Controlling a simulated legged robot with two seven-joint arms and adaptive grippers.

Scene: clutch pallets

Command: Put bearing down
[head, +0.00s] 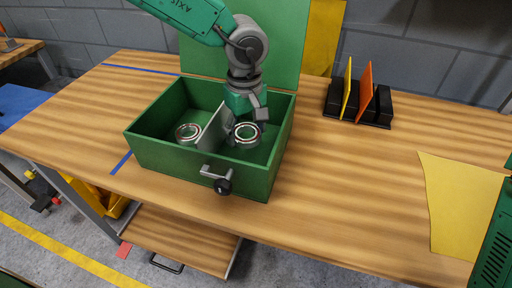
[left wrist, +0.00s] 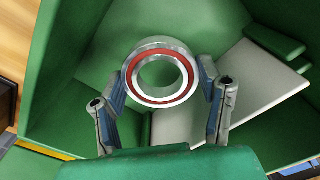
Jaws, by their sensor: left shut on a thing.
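A green box (head: 205,174) with a grey divider (head: 214,128) stands on the wooden table. One silver bearing with a red ring (head: 188,133) lies in its left compartment. My left gripper (head: 248,122) reaches down into the right compartment, shut on a second silver bearing (head: 246,138). In the left wrist view, that bearing (left wrist: 160,100) shows its red ring, with a finger on either side of it. I cannot tell whether the held bearing touches the box floor. My right gripper is not in view.
The box lid (head: 260,45) stands open behind. A grey clamp handle (head: 217,177) sticks out at the front wall. A black rack (head: 357,105) with yellow and orange plates stands right of the box. A yellow sheet (head: 462,200) lies further right; the table between is clear.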

